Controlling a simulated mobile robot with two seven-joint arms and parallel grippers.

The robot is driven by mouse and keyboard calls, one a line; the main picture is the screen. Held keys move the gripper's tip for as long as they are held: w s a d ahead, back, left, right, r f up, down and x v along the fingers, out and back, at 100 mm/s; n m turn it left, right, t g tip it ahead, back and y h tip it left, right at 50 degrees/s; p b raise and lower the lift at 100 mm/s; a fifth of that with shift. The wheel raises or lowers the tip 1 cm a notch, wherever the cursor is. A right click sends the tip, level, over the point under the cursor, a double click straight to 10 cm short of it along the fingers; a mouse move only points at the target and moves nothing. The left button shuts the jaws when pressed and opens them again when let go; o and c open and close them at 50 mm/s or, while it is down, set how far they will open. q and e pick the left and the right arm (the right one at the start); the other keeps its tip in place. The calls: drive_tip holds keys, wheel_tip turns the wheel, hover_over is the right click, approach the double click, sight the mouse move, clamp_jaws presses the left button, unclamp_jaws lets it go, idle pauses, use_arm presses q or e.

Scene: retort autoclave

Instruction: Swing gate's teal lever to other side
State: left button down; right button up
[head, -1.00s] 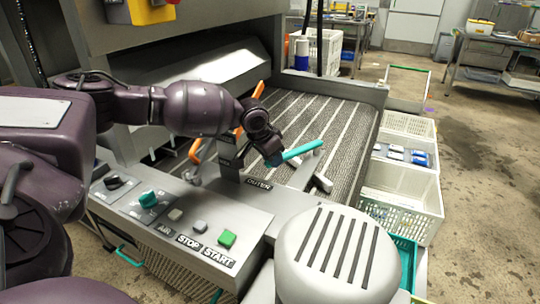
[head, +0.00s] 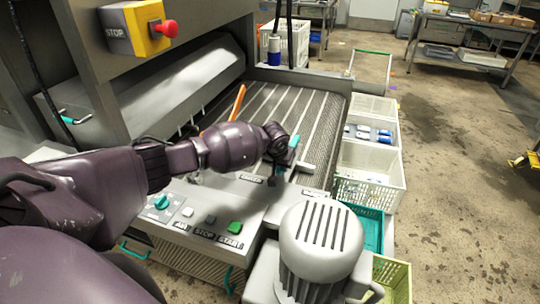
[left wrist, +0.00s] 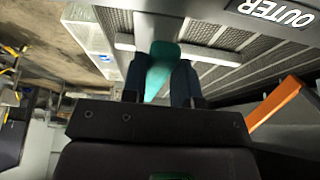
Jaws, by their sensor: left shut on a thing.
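The teal lever (head: 294,142) shows as a short upright piece beside my left gripper (head: 283,158), over the near right part of the slatted conveyor. The gripper and wrist hide most of it in the head view. In the left wrist view the lever (left wrist: 161,62) sits between the two dark fingers of my left gripper (left wrist: 162,80), which is shut on it. The OUTER label (left wrist: 275,12) is at the top right there. An orange lever (head: 237,104) stands apart to the left, and it also shows in the wrist view (left wrist: 277,103). My right gripper is out of view.
The control panel (head: 180,222) with a green START button (head: 235,228) lies below my forearm. A grey slotted motor cover (head: 320,235) stands close on the near right. White crates (head: 368,180) line the conveyor's right side. A red stop button (head: 167,28) is upper left.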

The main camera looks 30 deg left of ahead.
use_arm(q)
drive_tip(key=w+d+n+g+y+p, duration=0.1)
drive_tip(key=w+d+n+y, duration=0.1)
drive_tip(key=w+d+n, duration=0.2)
drive_tip(key=shift+w+d+n+p, duration=0.2)
drive_tip(key=shift+d+n+p, duration=0.2)
drive_tip(key=shift+d+n, duration=1.45)
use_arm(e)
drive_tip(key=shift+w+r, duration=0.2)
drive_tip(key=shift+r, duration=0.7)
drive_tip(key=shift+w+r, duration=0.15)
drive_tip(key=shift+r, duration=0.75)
use_arm(q)
drive_tip(key=shift+d+m, duration=0.45)
drive_tip(key=shift+d, duration=0.1)
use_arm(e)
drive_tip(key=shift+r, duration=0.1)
use_arm(q)
drive_tip(key=c, duration=1.2)
unclamp_jaws()
drive_tip(key=shift+c, duration=0.2)
drive_tip(key=o, duration=0.4)
drive_tip(key=shift+w+d+f, duration=0.1)
drive_tip(key=shift+w, duration=0.05)
drive_tip(key=shift+c, duration=0.2)
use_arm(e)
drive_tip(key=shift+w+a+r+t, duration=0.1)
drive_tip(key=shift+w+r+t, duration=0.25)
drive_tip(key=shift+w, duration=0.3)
